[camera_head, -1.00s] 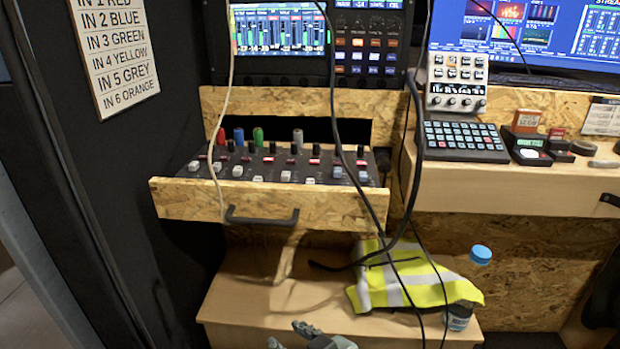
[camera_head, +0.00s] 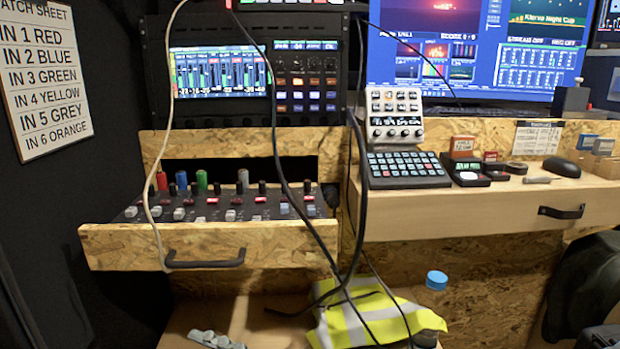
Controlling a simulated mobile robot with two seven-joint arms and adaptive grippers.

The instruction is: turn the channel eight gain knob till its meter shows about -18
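The mixer (camera_head: 225,207) sits in a pulled-out chipboard drawer, with a row of knobs along its back and faders in front. The rightmost black knob (camera_head: 307,187) stands where channel eight is expected; its label is too small to read. The meter screen (camera_head: 220,72) above shows several green bars with numbers under them; the values are too small to read surely, and a cable crosses its right part. My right gripper is not clearly seen.
Loose cables (camera_head: 290,190) hang in front of the mixer and screen. The drawer handle (camera_head: 205,260) sticks out in front. A yellow vest (camera_head: 365,318) and a blue-capped bottle (camera_head: 436,281) lie below right. The desk (camera_head: 470,208) at right holds a keypad and small boxes.

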